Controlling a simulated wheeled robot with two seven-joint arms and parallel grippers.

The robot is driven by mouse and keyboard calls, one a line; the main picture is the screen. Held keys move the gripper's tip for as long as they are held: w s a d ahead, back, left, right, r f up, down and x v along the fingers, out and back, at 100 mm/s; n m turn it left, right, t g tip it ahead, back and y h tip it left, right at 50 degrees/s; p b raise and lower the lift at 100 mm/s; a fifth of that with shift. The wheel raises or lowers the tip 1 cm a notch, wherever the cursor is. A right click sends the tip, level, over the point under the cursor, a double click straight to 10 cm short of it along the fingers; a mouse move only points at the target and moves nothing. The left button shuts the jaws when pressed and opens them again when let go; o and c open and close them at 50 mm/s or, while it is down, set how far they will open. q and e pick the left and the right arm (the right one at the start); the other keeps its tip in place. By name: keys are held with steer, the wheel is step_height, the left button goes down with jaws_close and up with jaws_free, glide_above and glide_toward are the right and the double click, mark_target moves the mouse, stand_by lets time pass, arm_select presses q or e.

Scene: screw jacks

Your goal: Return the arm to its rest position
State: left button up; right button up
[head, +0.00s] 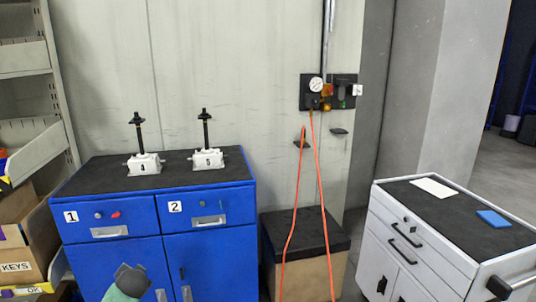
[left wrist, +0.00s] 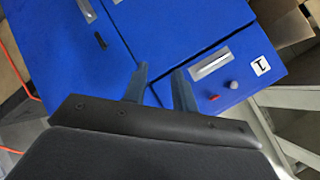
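Two screw jacks, one on the left (head: 144,164) and one on the right (head: 208,160), stand upright on the dark top of the blue cabinet (head: 100,176). Each has a white body and a black vertical screw; the left screw has a wider black head. My left gripper (left wrist: 158,76) is open, with its two dark fingers apart and nothing visible between them. In the left wrist view, it is in front of the blue cabinet front (left wrist: 160,30), near the drawer labelled 1. My right gripper is not in view.
A white drawer cart (head: 425,242) stands at the right, with a white card (head: 434,188) and a blue block (head: 493,219) on top. A dark-topped box (head: 305,232) sits beside the blue cabinet, with an orange cable (head: 319,180) hanging over it. Shelves (head: 27,60) stand at left.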

arm_select(q)
steer(key=s+d+f+n+g+h, duration=0.1)
steer(key=s+d+f+g+h, duration=0.1)
steer(key=s+d+f, duration=0.85)
steer(key=s+d+f+g+h, duration=0.25)
steer(key=s+d+f, duration=0.45)
steer(key=s+d, duration=0.5)
steer(key=s+d+f+g+h, duration=0.1)
steer(key=s+f, duration=0.4)
steer(key=s, duration=0.7)
steer(key=s+d+f+n+g+h, duration=0.1)
steer(key=s+d+f, duration=0.5)
steer(key=s, duration=0.6)
steer(key=shift+s+d+g, duration=0.15)
steer(key=shift+s+g, duration=0.05)
steer(key=shift+g, duration=0.65)
steer(key=shift+r, duration=0.1)
